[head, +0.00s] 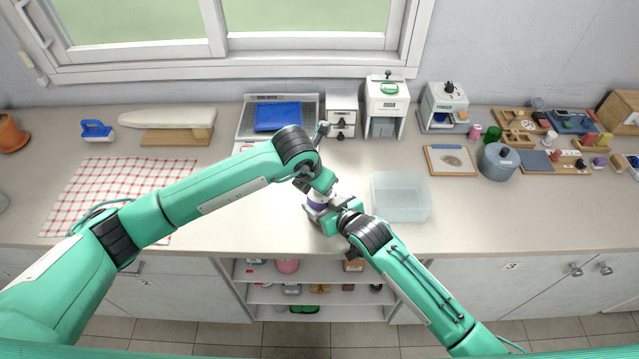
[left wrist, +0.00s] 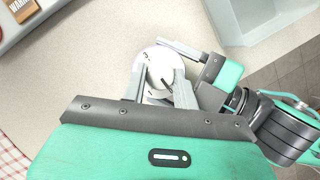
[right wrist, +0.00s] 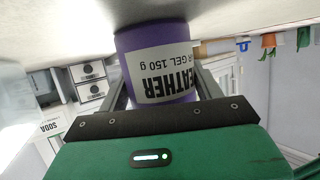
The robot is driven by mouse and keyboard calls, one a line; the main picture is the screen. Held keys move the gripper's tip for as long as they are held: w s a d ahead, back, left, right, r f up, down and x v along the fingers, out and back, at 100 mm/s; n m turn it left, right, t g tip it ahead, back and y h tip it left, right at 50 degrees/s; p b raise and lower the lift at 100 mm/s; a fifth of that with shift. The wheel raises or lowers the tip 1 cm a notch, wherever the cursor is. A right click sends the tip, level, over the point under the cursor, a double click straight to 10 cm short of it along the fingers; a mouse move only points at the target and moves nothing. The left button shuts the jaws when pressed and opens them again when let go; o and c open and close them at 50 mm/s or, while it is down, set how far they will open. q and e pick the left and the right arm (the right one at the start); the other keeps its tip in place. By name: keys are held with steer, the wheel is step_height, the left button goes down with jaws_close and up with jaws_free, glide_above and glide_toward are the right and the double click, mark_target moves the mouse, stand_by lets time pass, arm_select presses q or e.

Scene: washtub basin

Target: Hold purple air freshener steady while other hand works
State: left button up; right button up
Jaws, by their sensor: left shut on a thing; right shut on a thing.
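The purple air freshener (head: 317,206) stands upright on the counter near its front edge, partly hidden by my grippers. In the right wrist view its purple body (right wrist: 135,42) with a white label shows upside down. My right gripper (right wrist: 165,75) is shut on this body from the side; it also shows in the head view (head: 333,219). My left gripper (left wrist: 160,75) is above, with its fingers shut on the white round top (left wrist: 147,62) of the freshener. In the head view the left gripper (head: 322,190) hides most of that top.
A clear open bin (head: 400,212) stands just right of the grippers. A red checked cloth (head: 75,200) lies at the left under my left arm. Open shelves (head: 315,298) are below the counter edge.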

arm_select(q)
steer(key=shift+w+r, duration=0.1)
steer(key=o, duration=1)
steer(key=v, duration=1.2)
arm_select(e)
steer(key=o, duration=1.2)
